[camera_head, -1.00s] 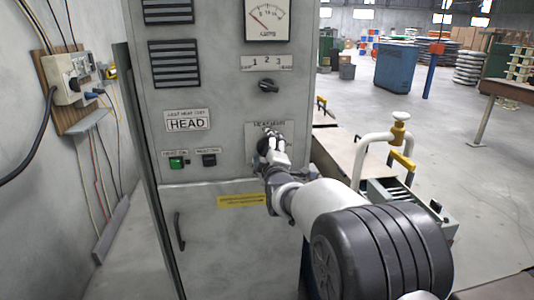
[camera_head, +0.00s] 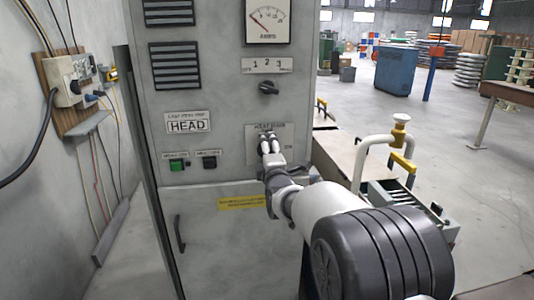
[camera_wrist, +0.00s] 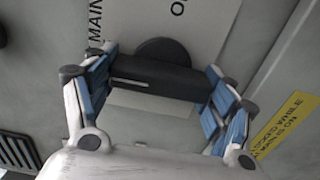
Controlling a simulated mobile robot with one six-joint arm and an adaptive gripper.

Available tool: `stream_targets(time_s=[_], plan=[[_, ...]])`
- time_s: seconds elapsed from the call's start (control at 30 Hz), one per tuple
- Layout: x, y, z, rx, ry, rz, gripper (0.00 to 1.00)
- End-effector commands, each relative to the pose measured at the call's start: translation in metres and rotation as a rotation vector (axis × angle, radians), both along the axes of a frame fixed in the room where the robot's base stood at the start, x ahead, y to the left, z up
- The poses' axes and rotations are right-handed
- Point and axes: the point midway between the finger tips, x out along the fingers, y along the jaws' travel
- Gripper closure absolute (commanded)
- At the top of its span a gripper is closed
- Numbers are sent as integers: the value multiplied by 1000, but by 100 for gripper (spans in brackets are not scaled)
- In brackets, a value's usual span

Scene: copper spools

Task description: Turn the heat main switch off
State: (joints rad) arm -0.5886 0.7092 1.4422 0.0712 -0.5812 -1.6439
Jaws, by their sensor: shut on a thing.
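The heat main switch is a black round knob with a raised bar (camera_wrist: 155,76), seen in the wrist view on a pale plate (camera_wrist: 160,110). My gripper (camera_wrist: 157,84) is shut on the bar, with one blue-padded finger at each end. The bar lies roughly square to the "MAIN" lettering, so it stands about upright on the panel. In the head view my gripper (camera_head: 269,142) reaches the HEAT MAIN plate (camera_head: 252,134) and hides most of the knob. An "ON" mark shows at the plate's right side.
The grey cabinet (camera_head: 230,95) also carries a black selector knob (camera_head: 269,87), an ammeter (camera_head: 267,20), a green button (camera_head: 177,164) and a black button (camera_head: 209,161). A yellow label (camera_head: 240,202) lies below the plate.

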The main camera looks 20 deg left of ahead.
Motion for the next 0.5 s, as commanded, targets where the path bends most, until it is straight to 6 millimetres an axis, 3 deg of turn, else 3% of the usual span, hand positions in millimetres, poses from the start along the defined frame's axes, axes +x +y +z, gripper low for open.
stream_targets(time_s=[0.2, 0.23, 0.5], plan=[[0, 0, 2, -4, -6, 1, 47], [0, 0, 2, -4, -6, 1, 23], [0, 0, 1, -2, -3, 0, 5]])
